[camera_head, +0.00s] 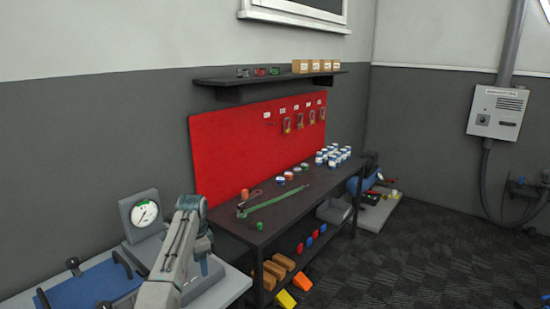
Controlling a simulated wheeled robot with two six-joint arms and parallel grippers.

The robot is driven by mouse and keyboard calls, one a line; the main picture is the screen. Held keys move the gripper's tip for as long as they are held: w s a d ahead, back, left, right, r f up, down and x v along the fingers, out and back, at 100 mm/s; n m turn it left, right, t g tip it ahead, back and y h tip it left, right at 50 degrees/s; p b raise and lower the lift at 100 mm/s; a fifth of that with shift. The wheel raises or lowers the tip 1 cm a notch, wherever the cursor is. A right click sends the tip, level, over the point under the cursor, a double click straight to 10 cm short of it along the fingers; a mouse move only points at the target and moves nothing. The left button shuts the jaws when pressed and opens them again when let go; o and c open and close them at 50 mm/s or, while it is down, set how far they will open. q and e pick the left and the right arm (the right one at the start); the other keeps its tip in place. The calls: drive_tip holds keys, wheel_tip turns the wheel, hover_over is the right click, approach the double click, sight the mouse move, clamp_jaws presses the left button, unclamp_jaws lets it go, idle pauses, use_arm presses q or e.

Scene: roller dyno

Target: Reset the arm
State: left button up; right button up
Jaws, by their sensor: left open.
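My left arm comes up from the bottom of the head view, at the lower left. Its grey end with the left gripper (188,212) is in front of the grey bench, just right of the dial gauge (145,214). The fingers are small and hard to make out. I see nothing held in them. The gripper is left of the dark workbench and apart from the things on it. My right arm and right gripper are not in view.
The dark workbench (290,208) carries a green wrench-like tool (272,201) and several white-and-blue cans (333,155). A red pegboard (255,145) and shelf (265,80) are behind.

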use_arm(q)
drive_tip(key=s+a+f+n+t, duration=0.1)
drive_tip(key=s+a+f+n, duration=0.15)
drive_tip(key=s+f, duration=0.75)
drive_tip(key=s+a+f+n+t, duration=0.1)
drive_tip(key=s+f+n, duration=0.2)
drive_tip(key=s+f, duration=0.65)
drive_tip(key=s+r+n+t, duration=0.1)
drive_tip(key=s+r+n, duration=0.25)
drive_tip(key=s, duration=1.25)
drive_tip(key=s+r+n+t, duration=0.15)
drive_tip(key=s+r, duration=0.35)
drive_tip(key=s, duration=1.1)
drive_tip(key=a+f+g+b, duration=0.1)
drive_tip(key=a+f+b, duration=0.1)
drive_tip(key=f, duration=1.5)
drive_tip(key=a+f+g+b, duration=0.1)
drive_tip(key=f+b, duration=0.1)
drive_tip(key=f, duration=1.6)
drive_tip(key=s+a+f+g+b, duration=0.1)
drive_tip(key=s+f+b, duration=0.2)
drive_tip(key=s+f, duration=1.6)
wheel_tip(320, 180, down, 3)
drive_tip(key=shift+a+r+n+y, duration=0.1)
drive_tip(key=shift+a+n+y, duration=0.1)
drive_tip(key=shift+n+y, duration=0.2)
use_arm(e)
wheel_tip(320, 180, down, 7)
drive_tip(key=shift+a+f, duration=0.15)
